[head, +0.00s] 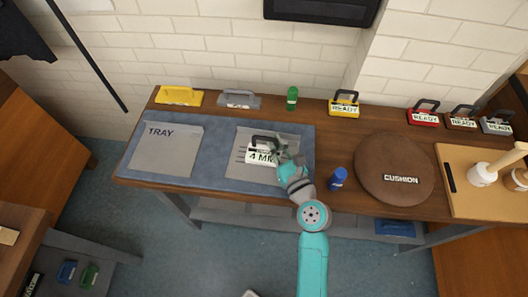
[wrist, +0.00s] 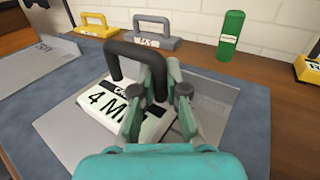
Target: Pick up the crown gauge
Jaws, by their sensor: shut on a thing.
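A white block gauge (head: 258,157) with a dark arched handle sits on the right grey tray in the head view. In the wrist view the same white gauge (wrist: 98,112) shows "4 M" on its face, with the rest of the text hidden by my fingers. A smaller line of text above it is only partly legible, so I cannot confirm the name crown. My gripper (wrist: 158,82) is shut on the right leg of the handle; the gripper also shows in the head view (head: 284,150). The gauge appears to rest on the tray.
The left tray (head: 166,150) is empty on the blue mat (head: 219,143). Yellow (head: 179,96) and grey (head: 239,99) handled blocks and a green bottle (head: 292,98) stand behind. A blue bottle (head: 338,178) and the round cushion (head: 395,170) are to the right.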

